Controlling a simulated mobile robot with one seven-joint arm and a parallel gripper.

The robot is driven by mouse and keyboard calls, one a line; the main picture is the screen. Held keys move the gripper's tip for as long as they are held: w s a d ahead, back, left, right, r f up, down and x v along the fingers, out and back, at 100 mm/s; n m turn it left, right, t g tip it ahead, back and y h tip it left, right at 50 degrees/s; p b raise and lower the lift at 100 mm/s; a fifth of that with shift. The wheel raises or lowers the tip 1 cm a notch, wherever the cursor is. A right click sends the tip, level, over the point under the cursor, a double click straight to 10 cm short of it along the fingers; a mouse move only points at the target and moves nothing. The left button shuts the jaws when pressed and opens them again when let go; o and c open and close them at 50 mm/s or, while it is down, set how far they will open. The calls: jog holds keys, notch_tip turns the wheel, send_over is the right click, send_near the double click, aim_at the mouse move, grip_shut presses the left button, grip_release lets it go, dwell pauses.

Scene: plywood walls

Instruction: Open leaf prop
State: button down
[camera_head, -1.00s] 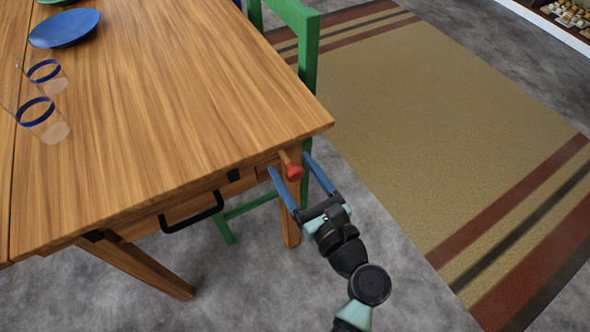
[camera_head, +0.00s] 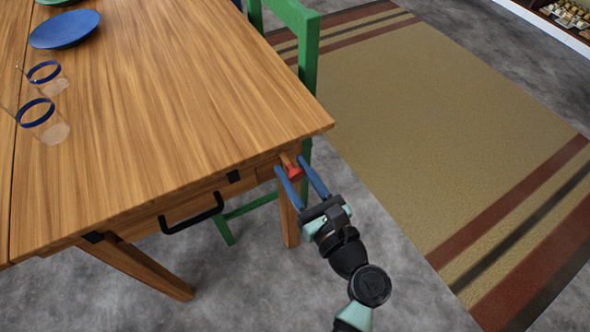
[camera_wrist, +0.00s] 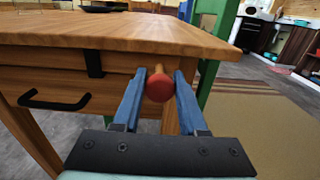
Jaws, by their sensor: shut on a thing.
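The leaf prop is a wooden peg with a red end knob (camera_head: 294,172) under the near right corner of the wooden table (camera_head: 190,90). In the wrist view the red knob (camera_wrist: 159,87) points at the camera, with a little of its wooden shaft behind it. My gripper (camera_head: 293,173) has blue fingers, one on each side of the knob, and is shut on it. In the wrist view my gripper (camera_wrist: 159,84) also has the knob between its fingertips. The far end of the prop is hidden under the tabletop.
A black drawer handle (camera_head: 191,213) juts from the table's front, left of my gripper. A green chair (camera_head: 307,60) stands at the table's right side. Two glasses (camera_head: 47,130) and a blue plate (camera_head: 64,29) are on the tabletop. Floor and a striped rug (camera_head: 440,110) lie open at right.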

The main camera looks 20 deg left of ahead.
dwell(0.8)
jog(key=p, duration=0.6)
send_near(176, 196)
jog(key=x, duration=0.4)
jog(key=shift+a, duration=0.1)
jog(key=shift+c, duration=2.3)
grip_release()
jog(key=p+v, duration=0.1)
jog(key=v, duration=1.2)
